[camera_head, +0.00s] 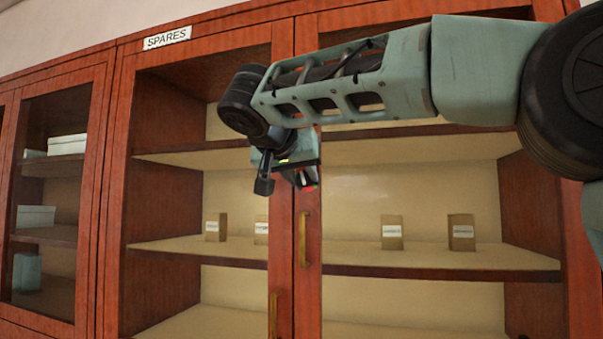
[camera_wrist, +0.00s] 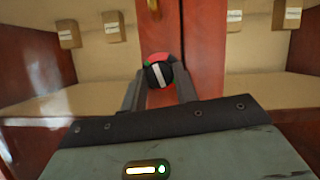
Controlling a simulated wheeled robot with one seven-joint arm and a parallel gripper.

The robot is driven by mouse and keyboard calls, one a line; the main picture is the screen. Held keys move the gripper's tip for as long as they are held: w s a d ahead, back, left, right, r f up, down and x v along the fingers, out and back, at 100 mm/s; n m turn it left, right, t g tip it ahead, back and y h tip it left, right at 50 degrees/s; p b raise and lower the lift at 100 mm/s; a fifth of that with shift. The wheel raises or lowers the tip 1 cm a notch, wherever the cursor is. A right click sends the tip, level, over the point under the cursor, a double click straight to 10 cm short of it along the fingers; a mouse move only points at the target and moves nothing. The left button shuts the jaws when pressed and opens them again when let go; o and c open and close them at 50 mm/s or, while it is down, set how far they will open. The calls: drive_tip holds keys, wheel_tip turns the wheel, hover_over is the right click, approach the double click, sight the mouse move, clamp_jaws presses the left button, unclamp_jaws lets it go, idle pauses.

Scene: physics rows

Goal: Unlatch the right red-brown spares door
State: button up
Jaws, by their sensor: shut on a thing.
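The right red-brown spares door (camera_head: 309,270) stands closed beside the left spares door (camera_head: 281,260). A round red and black latch knob (camera_wrist: 154,62) with a white stripe sits on the door frame; the stripe is nearly upright in the wrist view. My gripper (camera_wrist: 160,72) has one finger on each side of the knob and is shut on it. In the head view my gripper (camera_head: 303,178) is at the meeting stiles, above the right door's brass handle (camera_head: 304,240), and hides most of the knob.
A SPARES sign (camera_head: 167,38) is on the cabinet top. Several small labelled boxes (camera_head: 392,232) stand on the shelf (camera_head: 430,271) behind the doors. The left door's brass handle (camera_head: 273,312) is lower down. Another cabinet door (camera_head: 52,190) is at the far left.

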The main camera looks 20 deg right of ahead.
drive_tip(key=n, duration=0.1)
drive_tip(key=n+g+h, duration=0.1)
drive_tip(key=shift+w+a+n+h+p, duration=0.1)
drive_tip(key=shift+a+n+h+p, duration=0.05)
drive_tip(key=shift+n+h+p, duration=0.2)
drive_tip(key=shift+a+n+h+p, duration=0.1)
drive_tip(key=shift+n+h+p, duration=0.45)
drive_tip(key=shift+n, duration=0.7)
drive_tip(key=n+h, duration=0.1)
drive_tip(key=n, duration=0.1)
drive_tip(key=shift+w+f+n+g+h, duration=0.1)
drive_tip(key=shift+f+n+g+h, duration=0.05)
drive_tip(key=shift+n+g+h, duration=0.2)
drive_tip(key=shift+f+n+h, duration=0.1)
drive_tip(key=shift+n+h, duration=0.65)
drive_tip(key=shift+n, duration=0.7)
drive_tip(key=o, duration=1)
drive_tip(key=shift+c, duration=0.2)
drive_tip(key=shift+a, duration=0.1)
drive_tip(key=f+b+v, duration=0.1)
drive_tip(key=b+v, duration=0.1)
drive_tip(key=v, duration=1.5)
drive_tip(key=shift+r, duration=0.25)
drive_tip(key=shift+a, duration=0.1)
